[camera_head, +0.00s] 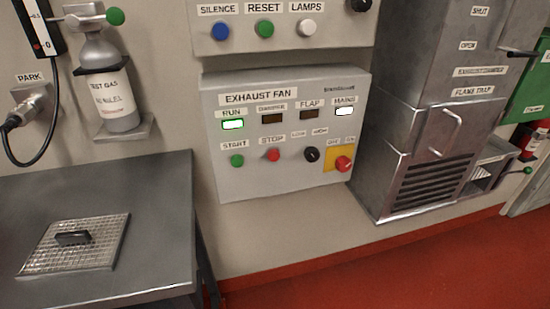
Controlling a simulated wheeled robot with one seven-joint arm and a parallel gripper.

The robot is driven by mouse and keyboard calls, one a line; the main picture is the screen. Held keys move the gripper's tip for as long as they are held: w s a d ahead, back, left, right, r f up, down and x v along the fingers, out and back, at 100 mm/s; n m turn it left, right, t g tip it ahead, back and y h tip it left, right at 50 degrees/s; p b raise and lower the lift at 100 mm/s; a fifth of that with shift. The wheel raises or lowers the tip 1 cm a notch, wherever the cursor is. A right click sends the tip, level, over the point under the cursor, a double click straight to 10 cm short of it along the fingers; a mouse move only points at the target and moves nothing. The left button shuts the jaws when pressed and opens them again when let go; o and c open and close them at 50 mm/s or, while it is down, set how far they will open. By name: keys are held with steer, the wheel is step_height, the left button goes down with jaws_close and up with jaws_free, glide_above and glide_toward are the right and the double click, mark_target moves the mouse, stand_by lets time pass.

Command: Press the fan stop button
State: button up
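The exhaust fan panel (284,184) is a grey box on the wall, in the middle of the head view. Its red stop button (273,155) sits under the STOP label, right of the green start button (237,160). The RUN lamp (233,124) is lit green and the MAINS lamp (344,111) is lit white. The lamp windows (272,118) between them, one labelled FLAP, are dark. A black knob (312,154) and a red rotary switch (343,163) on a yellow plate are right of the stop button. My gripper is not in view.
A metal table (150,205) with a mesh plate (75,244) stands at lower left. A test gas bottle (108,90) hangs above it. A steel cabinet (425,125) is right of the panel. Red floor (380,275) is clear in front.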

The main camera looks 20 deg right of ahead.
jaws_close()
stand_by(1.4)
